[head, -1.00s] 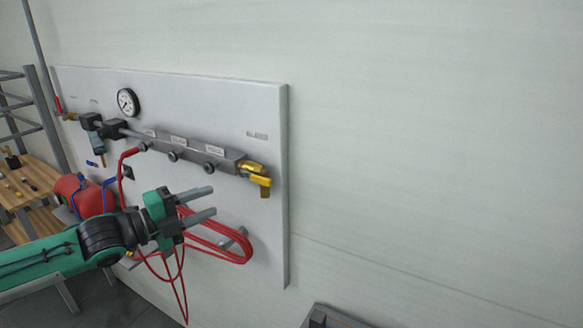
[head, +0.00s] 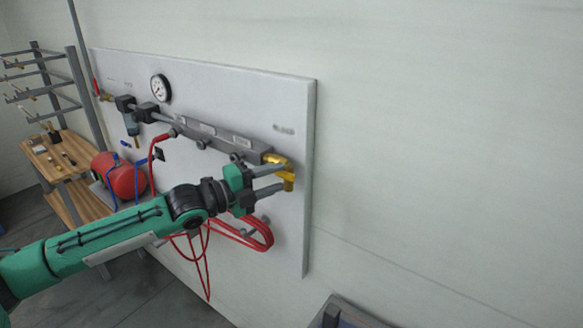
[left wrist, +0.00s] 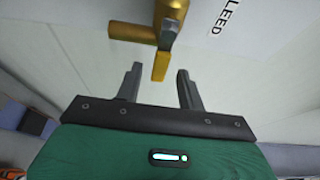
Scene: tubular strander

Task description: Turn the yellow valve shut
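The yellow valve (head: 289,180) sits at the right end of the grey manifold on the white panel, with its handle hanging down. In the left wrist view the yellow handle (left wrist: 160,66) shows above the fingertips, beside a brass body and a "BLEED" label. My left gripper (head: 284,179) is open, its two fingers apart and pointing at the handle. In the left wrist view the left gripper (left wrist: 158,70) has a clear gap between its fingers, with the handle's lower end lined up with it. My right gripper is not in view.
The white panel (head: 300,235) carries a pressure gauge (head: 161,88), the manifold (head: 215,137) and a coiled red hose (head: 262,238) below my gripper. A red tank (head: 125,178) and a wooden bench (head: 60,155) stand left. The wall right of the panel is bare.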

